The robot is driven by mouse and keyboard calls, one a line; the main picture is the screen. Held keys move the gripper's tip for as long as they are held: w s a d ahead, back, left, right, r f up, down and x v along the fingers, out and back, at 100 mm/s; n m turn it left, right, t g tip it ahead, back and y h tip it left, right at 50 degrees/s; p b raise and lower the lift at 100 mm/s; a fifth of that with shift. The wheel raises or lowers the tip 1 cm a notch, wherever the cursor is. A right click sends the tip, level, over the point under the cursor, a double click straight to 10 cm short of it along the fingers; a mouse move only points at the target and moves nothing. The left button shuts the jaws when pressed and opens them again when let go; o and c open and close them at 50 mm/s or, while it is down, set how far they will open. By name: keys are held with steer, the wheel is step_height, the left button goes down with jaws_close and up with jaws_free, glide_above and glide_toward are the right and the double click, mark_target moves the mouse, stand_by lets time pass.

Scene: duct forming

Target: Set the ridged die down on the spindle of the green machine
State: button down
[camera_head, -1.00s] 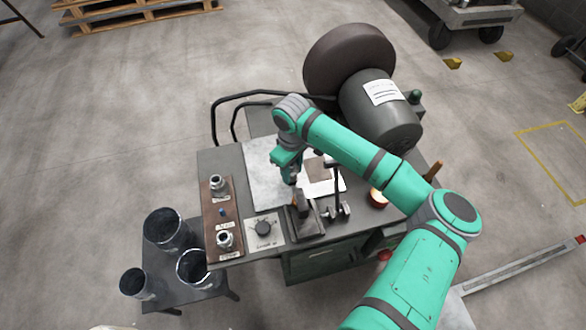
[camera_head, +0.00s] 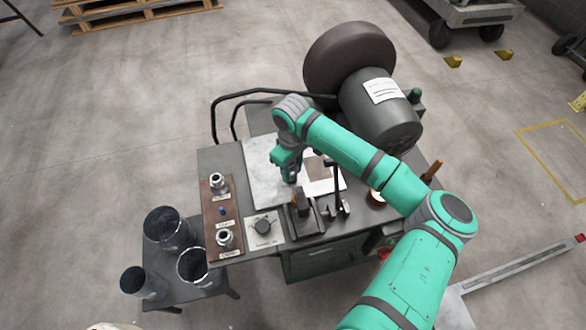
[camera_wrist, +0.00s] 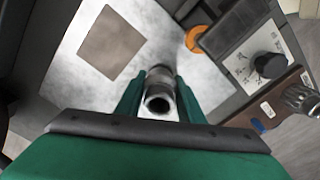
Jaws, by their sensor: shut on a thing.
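My gripper (camera_head: 290,177) hangs over the top of the green machine (camera_head: 320,259), behind the dark clamp block. In the wrist view its two green fingers (camera_wrist: 159,103) are shut on a hollow grey metal die (camera_wrist: 158,88). The die's open round end faces the wrist camera. I cannot clearly make out ridges on it. In the head view the die is mostly hidden by the gripper. No spindle is clearly seen under the die, and I cannot tell whether the die touches anything below.
A wooden board (camera_head: 222,210) at the machine's left carries two metal pieces and a blue peg. A black knob (camera_head: 263,227) and clamp block (camera_head: 302,222) with an orange part stand at the front. A motor (camera_head: 380,115) rises behind. Several dark cups (camera_head: 168,230) stand at lower left.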

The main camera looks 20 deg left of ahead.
steer(key=shift+f, duration=0.1)
steer(key=c, duration=1.1)
jaws_free()
step_height(320, 180, up, 11)
steer(key=shift+s+f, duration=0.1)
